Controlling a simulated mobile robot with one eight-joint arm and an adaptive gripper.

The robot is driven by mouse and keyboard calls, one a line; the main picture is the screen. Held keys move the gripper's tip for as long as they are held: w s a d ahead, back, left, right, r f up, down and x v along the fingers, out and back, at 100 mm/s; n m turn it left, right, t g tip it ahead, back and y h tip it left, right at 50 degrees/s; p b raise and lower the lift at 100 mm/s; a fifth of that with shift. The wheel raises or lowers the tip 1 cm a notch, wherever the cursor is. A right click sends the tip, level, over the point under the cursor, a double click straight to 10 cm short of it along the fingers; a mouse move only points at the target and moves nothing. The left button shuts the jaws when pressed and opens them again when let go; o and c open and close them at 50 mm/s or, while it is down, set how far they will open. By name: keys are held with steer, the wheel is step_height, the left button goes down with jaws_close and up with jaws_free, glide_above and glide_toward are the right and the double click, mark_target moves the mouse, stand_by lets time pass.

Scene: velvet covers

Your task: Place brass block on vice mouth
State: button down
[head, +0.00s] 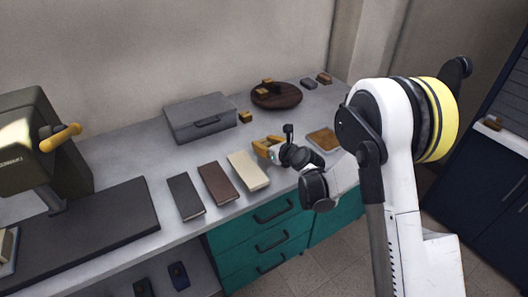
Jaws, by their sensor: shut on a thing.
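My gripper (263,150) is over the grey bench top, just right of the cream book-shaped block. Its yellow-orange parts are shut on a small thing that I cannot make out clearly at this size. A small brass-coloured block (245,117) rests on the bench at the right end of the grey case, behind my gripper and apart from it. I cannot pick out a vice with certainty in the head view.
A grey case (200,116) stands behind three flat blocks, dark grey (185,195), brown (217,183) and cream (248,171). A round dark board (276,98) bears small blocks. A tan tray (323,140) lies right of my gripper. A machine (45,125) stands left.

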step_height(320, 180, down, 3)
steer(key=shift+r+b, duration=0.1)
steer(key=shift+b, duration=0.55)
steer(key=c, duration=0.9)
jaws_free()
